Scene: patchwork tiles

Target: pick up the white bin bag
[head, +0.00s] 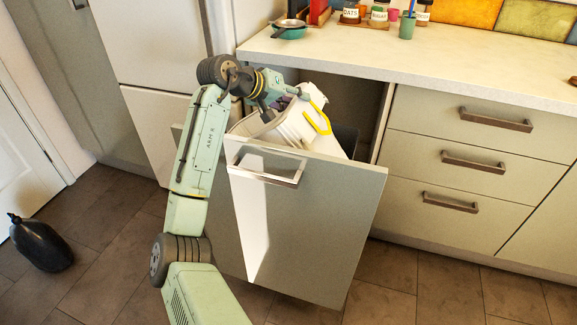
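The white bin bag (287,131) with a yellow drawstring loop (319,119) is in the pulled-out bin drawer (315,210). Its upper part shows above the drawer front, and the rest is hidden behind that front. My gripper (276,108) is over the open drawer, at the back left edge of the bag, pointing down and towards the right. Its fingers are small and partly hidden by the arm and the bag. I cannot tell whether they touch or hold the bag.
The counter (430,65) above carries a teal pan (289,30), labelled jars (379,15) and a green cup (407,26). Closed drawers (470,165) stand to the right. The floor at front right is clear.

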